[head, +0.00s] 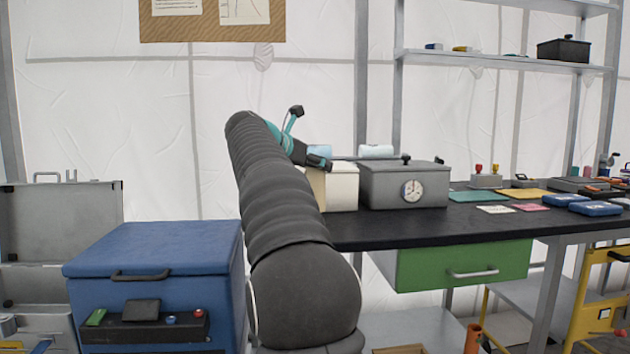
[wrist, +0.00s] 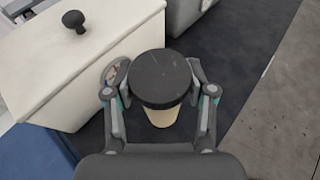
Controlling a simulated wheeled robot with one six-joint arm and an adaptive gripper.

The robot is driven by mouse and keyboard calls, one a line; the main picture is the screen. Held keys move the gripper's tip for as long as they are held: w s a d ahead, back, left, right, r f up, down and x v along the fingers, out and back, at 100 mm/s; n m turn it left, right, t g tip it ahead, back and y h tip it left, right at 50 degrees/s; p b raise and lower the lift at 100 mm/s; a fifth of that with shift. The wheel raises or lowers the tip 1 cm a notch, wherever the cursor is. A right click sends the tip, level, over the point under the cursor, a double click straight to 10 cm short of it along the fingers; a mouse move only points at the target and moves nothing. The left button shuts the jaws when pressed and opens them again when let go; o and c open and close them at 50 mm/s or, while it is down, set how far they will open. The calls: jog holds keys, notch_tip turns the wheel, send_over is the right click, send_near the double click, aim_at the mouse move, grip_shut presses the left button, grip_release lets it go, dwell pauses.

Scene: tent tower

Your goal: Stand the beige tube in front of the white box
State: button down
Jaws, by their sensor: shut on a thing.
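The beige tube (wrist: 163,116) has a black round cap and stands roughly upright between the fingers of my gripper (wrist: 160,92) in the wrist view. My gripper is shut on it, with one finger on each side. The white box (wrist: 85,55), with a black knob on its lid, is close beside the tube at upper left. Whether the tube's foot touches the table is hidden. In the head view the white box (head: 338,187) is partly covered by my arm, and the tube is hidden there.
A grey box with a dial (head: 405,186) stands right of the white box on the black table (head: 430,229). Dark bare tabletop shows right of the tube in the wrist view. A blue chest (head: 165,255) stands left of the table.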

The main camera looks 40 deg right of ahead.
aim_at(309, 177)
jog(key=shift+s+f+b, duration=0.1)
jog(key=shift+f+b, duration=0.4)
jog(key=shift+f, duration=1.35)
jog(key=shift+f, duration=0.15)
jog(key=shift+c, duration=1.9)
grip_release()
jog(key=shift+a+r, duration=0.15)
jog(key=shift+r, duration=0.05)
jog(key=v, duration=1.1)
jog(key=shift+a+r, duration=0.15)
jog(key=shift+a, duration=0.15)
jog(key=shift+r, duration=0.1)
